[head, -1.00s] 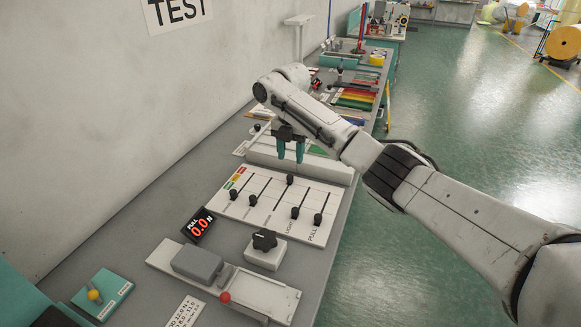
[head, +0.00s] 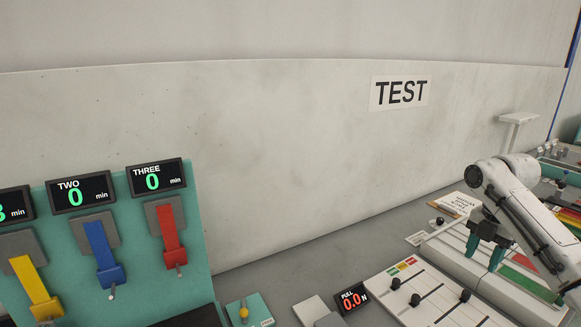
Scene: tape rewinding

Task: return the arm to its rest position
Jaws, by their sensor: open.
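My gripper (head: 484,251) hangs from the white arm at the right side of the head view. Its two teal fingers point down and stand apart, with nothing between them. It is above the bench, behind the white slider panel (head: 440,300) and close to a long pale block (head: 470,270). From this angle I cannot tell whether the fingertips touch anything. The rest of my arm runs out of the picture at the right edge.
At the left, a teal panel (head: 207,262) carries yellow, blue and red levers under timer displays. A PULL display (head: 352,299) reads 0.0 beside the sliders. A small teal block with a yellow knob (head: 244,312) sits near the front. The bench along the wall (head: 290,255) is clear.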

